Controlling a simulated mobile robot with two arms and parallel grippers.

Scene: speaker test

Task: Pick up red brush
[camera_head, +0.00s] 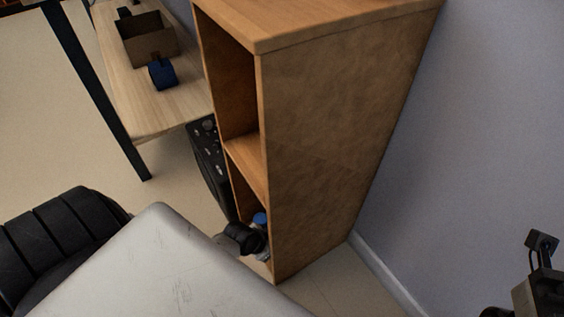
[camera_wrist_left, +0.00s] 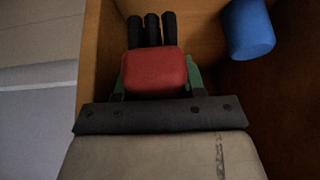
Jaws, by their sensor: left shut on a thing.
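In the left wrist view a red block-like thing, which I take to be the red brush (camera_wrist_left: 153,70), sits between the green fingers of my left gripper (camera_wrist_left: 155,82). The gripper is shut on it. Several dark rounded pieces show just beyond the red part; I cannot tell whether they belong to it. In the head view my left gripper (camera_head: 242,238) is dark and reaches into the low opening of the wooden shelf (camera_head: 325,140). The red brush is hidden there. My right gripper (camera_head: 542,255) shows partly at the lower right edge, away from the shelf; its jaws are unclear.
A blue cylinder (camera_wrist_left: 248,28) stands in the shelf, right of the brush, close to the wooden side. A black panel-like thing (camera_head: 209,160) stands left of the shelf. A wooden table (camera_head: 165,108) holds a brown box (camera_head: 152,47) and a blue item (camera_head: 163,75).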

